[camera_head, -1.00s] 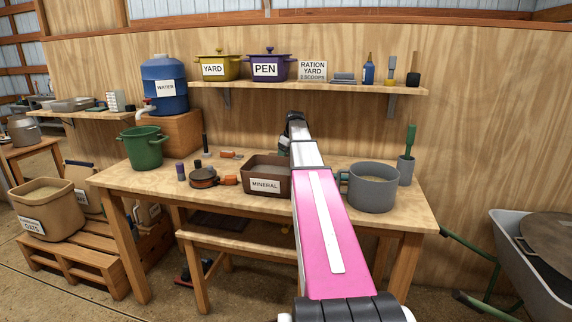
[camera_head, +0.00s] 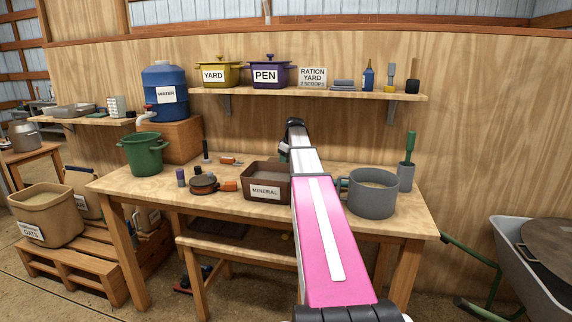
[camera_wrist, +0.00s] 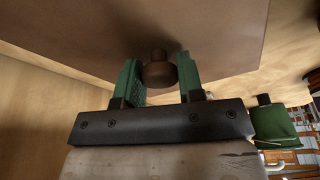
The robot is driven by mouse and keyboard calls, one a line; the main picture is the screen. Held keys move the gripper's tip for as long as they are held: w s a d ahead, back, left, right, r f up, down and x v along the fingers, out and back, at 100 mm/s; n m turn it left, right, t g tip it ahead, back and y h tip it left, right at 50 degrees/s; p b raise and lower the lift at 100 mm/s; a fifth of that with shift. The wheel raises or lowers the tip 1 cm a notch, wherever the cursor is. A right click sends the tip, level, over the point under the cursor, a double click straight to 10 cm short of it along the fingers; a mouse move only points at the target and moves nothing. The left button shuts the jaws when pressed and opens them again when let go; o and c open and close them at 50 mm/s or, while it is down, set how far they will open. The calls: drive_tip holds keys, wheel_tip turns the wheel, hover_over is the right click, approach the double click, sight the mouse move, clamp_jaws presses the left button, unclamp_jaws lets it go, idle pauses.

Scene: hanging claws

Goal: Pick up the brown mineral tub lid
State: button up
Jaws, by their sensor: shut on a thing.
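The brown mineral tub lid fills the upper part of the wrist view as a broad flat brown panel (camera_wrist: 150,35). Its round brown knob (camera_wrist: 158,73) sits between the green fingers of my gripper (camera_wrist: 160,78), which is shut on it. In the head view the brown tub labelled MINERAL (camera_head: 265,193) stands on the workbench, with its open top showing. My pink and white arm covers its right side.
On the workbench (camera_head: 330,207), a grey pot (camera_head: 372,198) stands right of my arm. A shelf (camera_head: 310,93) with pots runs above.

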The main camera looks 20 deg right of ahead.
drive_tip(key=v, duration=0.2)
drive_tip(key=shift+s+d+r, duration=0.1)
drive_tip(key=shift+d+r, duration=0.15)
drive_tip(key=shift+r, duration=0.15)
drive_tip(key=s+d, duration=0.3)
drive_tip(key=d, duration=0.1)
drive_tip(key=s+d, duration=0.3)
drive_tip(key=d, duration=0.2)
drive_tip(key=s+d, duration=0.3)
drive_tip(key=d, duration=0.2)
drive_tip(key=shift+s, duration=0.25)
